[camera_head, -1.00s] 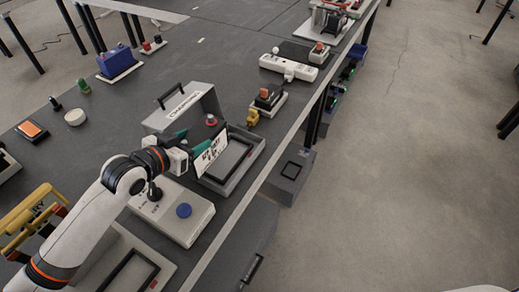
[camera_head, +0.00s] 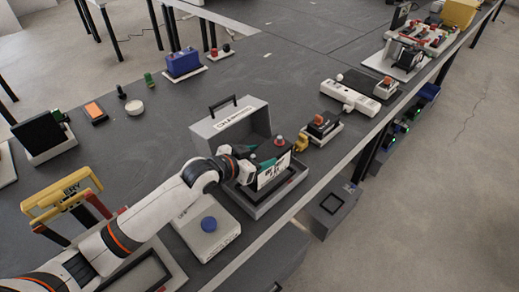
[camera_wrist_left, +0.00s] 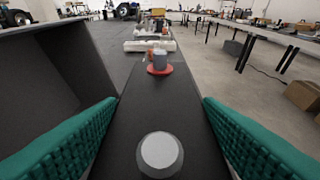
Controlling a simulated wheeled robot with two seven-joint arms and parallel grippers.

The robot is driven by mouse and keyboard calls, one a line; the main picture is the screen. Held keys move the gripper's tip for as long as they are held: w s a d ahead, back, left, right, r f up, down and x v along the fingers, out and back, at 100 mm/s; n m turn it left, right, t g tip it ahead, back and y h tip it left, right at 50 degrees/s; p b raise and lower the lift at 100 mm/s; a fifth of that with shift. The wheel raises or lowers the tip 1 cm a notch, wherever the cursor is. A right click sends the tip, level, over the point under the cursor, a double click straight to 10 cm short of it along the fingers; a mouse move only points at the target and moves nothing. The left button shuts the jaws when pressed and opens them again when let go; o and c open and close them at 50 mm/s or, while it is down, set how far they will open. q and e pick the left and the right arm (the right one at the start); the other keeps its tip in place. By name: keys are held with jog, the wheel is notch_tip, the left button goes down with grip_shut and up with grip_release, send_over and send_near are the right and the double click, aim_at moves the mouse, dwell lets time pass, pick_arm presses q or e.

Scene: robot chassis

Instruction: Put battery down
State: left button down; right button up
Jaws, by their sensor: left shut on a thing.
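The battery is a black box (camera_head: 268,152) with a white lettered label and a red terminal. My left gripper (camera_head: 246,170) is shut on it with teal fingers, which also show on both sides of it in the left wrist view (camera_wrist_left: 160,115). There its dark top, a grey terminal close by and a red terminal farther off are visible. The battery is over the open grey charging case (camera_head: 262,208), in front of its raised, handled lid (camera_head: 232,122). Whether its hidden underside touches the case floor I cannot tell. My right gripper is not in view.
A yellow piece (camera_head: 301,143) and a small device with an orange top (camera_head: 322,126) are to the right. A white power strip (camera_head: 350,98) lies beyond. The table edge runs close on the right.

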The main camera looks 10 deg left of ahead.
pick_arm(q)
jog(key=shift+w+d+f, duration=0.1)
jog(key=shift+w+f, duration=0.05)
jog(key=shift+f, duration=1.3)
jog(key=c, duration=0.8)
grip_release()
jog(key=shift+f, duration=0.55)
jog(key=o, duration=0.4)
jog(key=shift+s+r, duration=0.1)
jog(key=shift+s, duration=0.2)
jog(key=shift+w+r, duration=0.1)
jog(key=v, duration=1.2)
